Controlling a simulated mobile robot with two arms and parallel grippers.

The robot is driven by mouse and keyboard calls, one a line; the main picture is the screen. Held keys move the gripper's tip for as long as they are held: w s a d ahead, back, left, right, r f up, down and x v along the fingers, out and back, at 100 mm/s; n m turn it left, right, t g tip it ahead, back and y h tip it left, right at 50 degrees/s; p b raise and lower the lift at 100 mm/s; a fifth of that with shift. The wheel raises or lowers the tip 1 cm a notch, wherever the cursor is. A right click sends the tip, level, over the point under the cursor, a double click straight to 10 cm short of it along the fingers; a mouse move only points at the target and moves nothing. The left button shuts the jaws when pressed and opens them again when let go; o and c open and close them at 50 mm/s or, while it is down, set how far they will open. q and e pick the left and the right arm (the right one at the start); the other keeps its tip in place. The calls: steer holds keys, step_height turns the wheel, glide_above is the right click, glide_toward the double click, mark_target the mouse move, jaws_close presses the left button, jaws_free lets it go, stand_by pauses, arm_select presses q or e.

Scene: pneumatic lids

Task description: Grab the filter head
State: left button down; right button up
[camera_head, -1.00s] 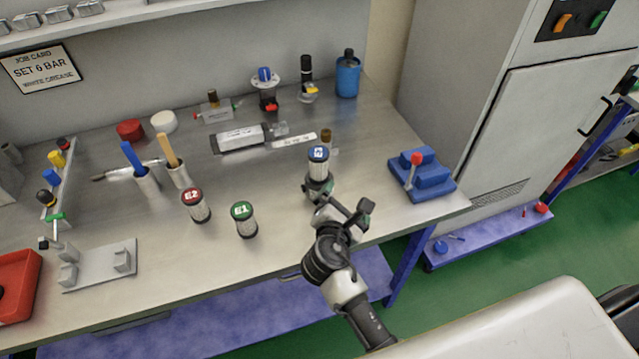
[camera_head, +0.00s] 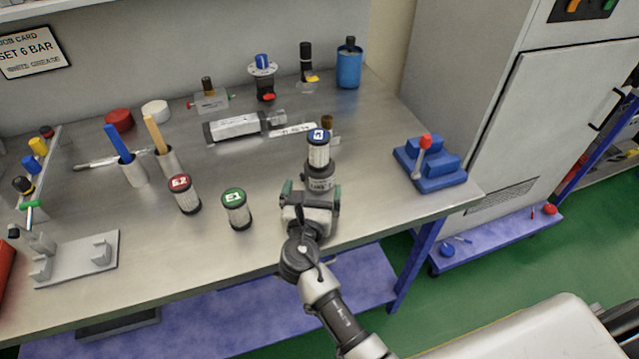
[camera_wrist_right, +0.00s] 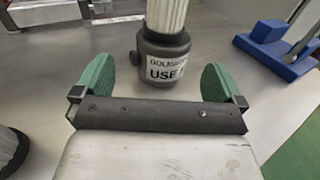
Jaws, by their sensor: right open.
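The filter head appears to be the dark grey round body (camera_head: 319,179) with a white label, under a pale pleated cartridge with a blue cap (camera_head: 318,136). It stands upright near the bench's front edge. In the right wrist view the dark body (camera_wrist_right: 164,58) shows a label partly reading "USE", with the cartridge rising out of the top of the picture. My right gripper (camera_head: 311,190) is open just in front of it. Its green finger pads (camera_wrist_right: 160,85) are spread wide, with the dark body ahead, roughly centred between them. Contact is not visible. My left gripper is out of view.
A green-capped E1 cartridge (camera_head: 236,208) and a red-capped E2 cartridge (camera_head: 184,194) stand to the left. A blue block holder (camera_head: 440,172) with a red-tipped tool is to the right. A white-labelled block (camera_head: 234,127) lies behind. Bare bench lies between these.

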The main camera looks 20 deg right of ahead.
mark_target(318, 167)
steer(key=b+x, duration=0.1)
steer(key=x, duration=0.6)
steer(key=shift+w+d+b, duration=0.1)
steer(key=shift+b, duration=0.25)
steer(key=shift+r, duration=0.15)
steer(key=c, duration=1)
steer(key=shift+r, duration=0.1)
